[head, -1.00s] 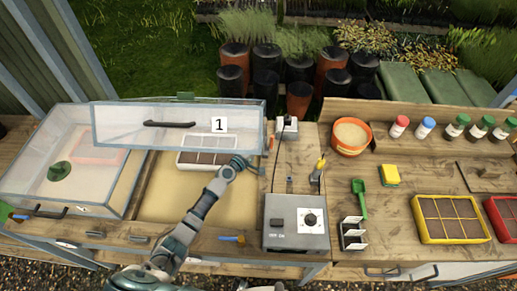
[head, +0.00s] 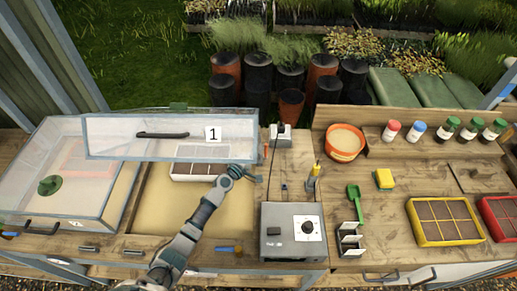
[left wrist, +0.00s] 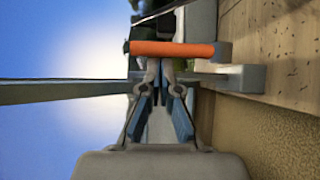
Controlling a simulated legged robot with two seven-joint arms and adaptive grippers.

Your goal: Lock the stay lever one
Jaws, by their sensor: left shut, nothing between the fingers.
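The clear lid marked 1 (head: 212,133) stands raised over the sandy bed, with a dark handle (head: 162,135) on its front. My left gripper (head: 250,173) is just below the lid's lower right corner, by the right frame of the bed. In the left wrist view my gripper's fingers (left wrist: 162,68) are closed together and empty. An orange bar (left wrist: 172,48), which looks like the stay lever's grip, lies across just beyond the fingertips. Whether they touch it is unclear. In the head view the lever is too small or hidden to make out. My right gripper is not in view.
A seed tray (head: 192,170) lies in the bed left of my gripper. A closed clear-lidded box (head: 85,208) stands left. A grey control box (head: 292,232) and a small white-topped socket (head: 280,134) are right. A blue-handled piece (head: 228,249) lies on the front rail.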

